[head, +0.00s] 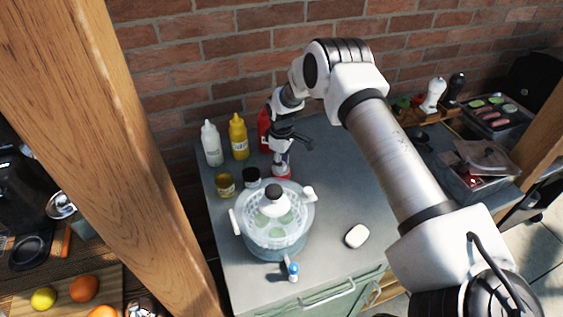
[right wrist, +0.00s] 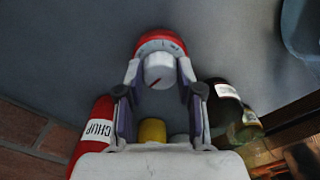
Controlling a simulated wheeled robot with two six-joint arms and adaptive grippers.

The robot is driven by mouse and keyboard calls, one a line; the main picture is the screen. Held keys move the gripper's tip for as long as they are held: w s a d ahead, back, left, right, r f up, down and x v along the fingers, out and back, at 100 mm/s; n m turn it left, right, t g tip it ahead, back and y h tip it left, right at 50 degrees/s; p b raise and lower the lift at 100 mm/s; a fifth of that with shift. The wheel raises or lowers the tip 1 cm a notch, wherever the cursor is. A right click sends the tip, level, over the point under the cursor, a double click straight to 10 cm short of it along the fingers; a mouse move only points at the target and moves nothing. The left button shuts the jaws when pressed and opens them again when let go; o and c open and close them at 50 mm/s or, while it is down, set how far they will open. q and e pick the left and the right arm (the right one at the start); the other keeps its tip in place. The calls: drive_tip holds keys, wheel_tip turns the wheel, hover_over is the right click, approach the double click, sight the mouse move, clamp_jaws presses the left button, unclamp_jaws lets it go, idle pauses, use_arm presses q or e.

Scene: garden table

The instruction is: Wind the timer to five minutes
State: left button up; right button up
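The timer is a red round base with a scale ring and a white knob. In the head view only a red edge of the timer (head: 283,175) shows under my right gripper (head: 281,162). In the right wrist view my right gripper (right wrist: 160,78) is open, one fingertip on each side of the knob, with small gaps visible. Whether the tips touch the timer's base I cannot tell. My left gripper is not in view.
Close by stand a ketchup bottle (right wrist: 95,130), a yellow bottle (head: 238,140), a white bottle (head: 212,146) and two jars (head: 225,186). A salad spinner (head: 277,243) stands in front. A white oval object (head: 356,236) lies right of it. The tabletop's middle right is clear.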

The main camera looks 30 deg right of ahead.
drive_tip(key=shift+f, duration=0.15)
drive_tip(key=shift+c, duration=0.4)
drive_tip(key=shift+s+f+m+b, duration=0.1)
drive_tip(key=shift+f+m+b, duration=0.05)
drive_tip(key=shift+m+b, duration=0.2)
drive_tip(key=shift+a+m, duration=0.1)
drive_tip(key=shift+m, duration=0.55)
drive_tip(key=m+b, duration=0.1)
drive_tip(key=m, duration=0.1)
drive_tip(key=shift+m, duration=0.3)
drive_tip(key=m, duration=0.2)
drive_tip(key=shift+m+b, duration=0.3)
drive_tip(key=shift+b, duration=0.05)
drive_tip(key=m, duration=0.4)
drive_tip(key=shift+m, duration=0.3)
drive_tip(key=m, duration=0.5)
drive_tip(key=shift+m, duration=0.3)
